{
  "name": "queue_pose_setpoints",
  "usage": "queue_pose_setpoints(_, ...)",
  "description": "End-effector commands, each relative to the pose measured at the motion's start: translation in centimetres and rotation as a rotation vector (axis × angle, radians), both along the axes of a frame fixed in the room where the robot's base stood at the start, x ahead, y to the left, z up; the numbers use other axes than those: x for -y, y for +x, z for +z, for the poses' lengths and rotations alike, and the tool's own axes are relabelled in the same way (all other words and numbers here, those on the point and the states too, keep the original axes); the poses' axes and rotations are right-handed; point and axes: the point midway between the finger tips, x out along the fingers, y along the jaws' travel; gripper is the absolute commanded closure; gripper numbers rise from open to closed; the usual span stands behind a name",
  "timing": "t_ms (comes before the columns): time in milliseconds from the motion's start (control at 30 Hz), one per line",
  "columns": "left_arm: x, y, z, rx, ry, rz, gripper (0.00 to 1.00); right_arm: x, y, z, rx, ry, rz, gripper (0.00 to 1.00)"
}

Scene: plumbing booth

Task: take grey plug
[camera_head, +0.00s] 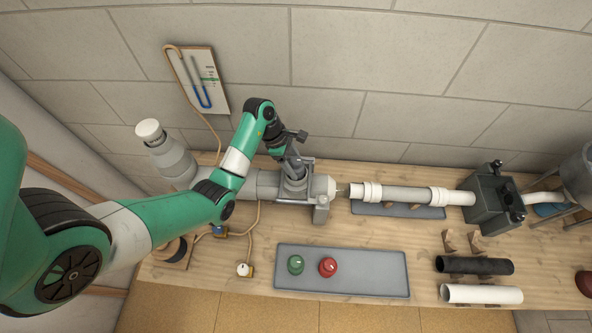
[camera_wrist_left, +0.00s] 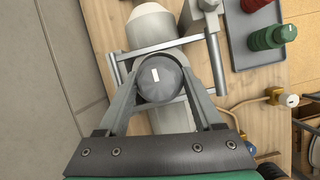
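The grey plug (camera_wrist_left: 162,78) is a round grey knob with a white mark, seated at the top of a grey pipe fitting. In the left wrist view it sits between the two fingers of my left gripper (camera_wrist_left: 163,72), which press against both its sides with no clear gap. In the head view my left gripper (camera_head: 293,174) points down at the grey fitting (camera_head: 266,184), and the plug is mostly hidden by the fingers. My right gripper is not in view.
A grey tray (camera_head: 372,286) holds a green plug (camera_head: 295,264) and a red plug (camera_head: 328,267). A metal clamp (camera_head: 321,210) stands against the fitting. A white pipe (camera_head: 400,193) runs right to a dark box (camera_head: 492,198). Black (camera_head: 474,265) and white (camera_head: 482,294) tubes lie at right.

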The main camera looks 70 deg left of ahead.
Motion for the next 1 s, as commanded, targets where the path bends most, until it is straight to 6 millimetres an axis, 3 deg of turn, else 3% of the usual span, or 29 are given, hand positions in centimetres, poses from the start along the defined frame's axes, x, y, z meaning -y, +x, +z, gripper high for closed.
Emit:
queue_pose_setpoints(33, 0.0, 0.0, 0.0, 0.000, 0.000, 0.000, 0.43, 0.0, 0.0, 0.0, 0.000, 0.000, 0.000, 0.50)
queue_pose_setpoints(300, 0.0, 0.0, 0.0, 0.000, 0.000, 0.000, 0.92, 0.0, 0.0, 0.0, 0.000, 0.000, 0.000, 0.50)
queue_pose_setpoints(367, 0.0, 0.0, 0.0, 0.000, 0.000, 0.000, 1.00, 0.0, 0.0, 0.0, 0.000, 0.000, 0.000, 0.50)
queue_pose_setpoints(767, 0.0, 0.0, 0.2, 0.002, 0.000, -0.001, 1.00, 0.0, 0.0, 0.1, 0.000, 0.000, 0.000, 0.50)
queue_pose_setpoints(1000, -0.1, 0.1, 2.4, 0.004, 0.002, 0.000, 1.00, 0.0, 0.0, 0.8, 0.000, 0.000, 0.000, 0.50)
